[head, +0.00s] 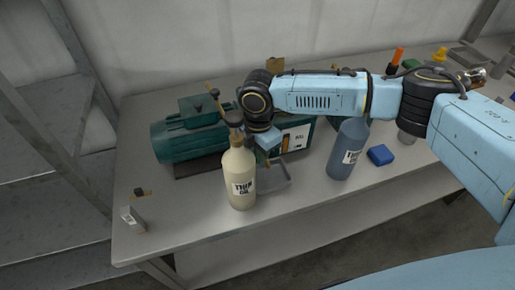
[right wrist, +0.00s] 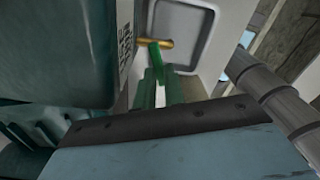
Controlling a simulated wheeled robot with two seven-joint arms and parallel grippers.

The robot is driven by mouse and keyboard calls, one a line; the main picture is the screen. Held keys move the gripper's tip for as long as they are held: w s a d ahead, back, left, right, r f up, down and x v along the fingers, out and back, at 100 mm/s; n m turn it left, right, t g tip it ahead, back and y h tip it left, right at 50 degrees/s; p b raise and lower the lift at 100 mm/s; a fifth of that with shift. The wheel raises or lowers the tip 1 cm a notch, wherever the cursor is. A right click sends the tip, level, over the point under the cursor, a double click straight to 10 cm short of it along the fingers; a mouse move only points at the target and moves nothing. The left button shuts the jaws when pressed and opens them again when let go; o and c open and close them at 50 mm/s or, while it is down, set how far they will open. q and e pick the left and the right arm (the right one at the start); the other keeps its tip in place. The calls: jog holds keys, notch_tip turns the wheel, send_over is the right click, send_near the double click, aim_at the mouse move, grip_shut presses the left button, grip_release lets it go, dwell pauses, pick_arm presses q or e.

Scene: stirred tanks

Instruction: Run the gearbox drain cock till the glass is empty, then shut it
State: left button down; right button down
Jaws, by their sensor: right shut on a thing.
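The green gearbox (head: 296,137) stands on the bench, joined to a green motor (head: 186,140). An amber strip (head: 285,144) shows in the glass on its front; the exact level is too small to read. In the right wrist view the brass drain cock (right wrist: 168,44) has a green lever (right wrist: 154,56), above a grey tray (right wrist: 190,20). My right gripper (right wrist: 157,82) is shut on the lever. In the head view, my right gripper (head: 268,150) reaches down by the gearbox front, its tips partly hidden. Any oil stream cannot be made out. My left gripper is out of view.
A cream THIN OIL bottle (head: 240,180) stands close in front of the gearbox, left of the drain tray (head: 278,187). A blue bottle (head: 346,150) and a blue block (head: 380,155) are to the right.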

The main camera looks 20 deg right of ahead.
jog(key=n+p, duration=0.1)
jog(key=n, duration=0.1)
jog(key=s+n+p, duration=0.1)
jog(key=n+p, duration=0.1)
jog(key=n, duration=0.1)
jog(key=d+n+p, duration=0.1)
jog(key=n+p, duration=0.1)
jog(key=shift+s+d+r, duration=0.1)
jog(key=shift+s, duration=0.1)
jog(key=shift+s+d+n+p, duration=0.1)
jog(key=shift+d+n+p, duration=0.15)
jog(key=shift+n+p, duration=0.7)
jog(key=shift+n+b, duration=0.3)
jog(key=shift+n, duration=0.25)
jog(key=c, duration=1.8)
grip_release()
jog(key=shift+o, duration=0.2)
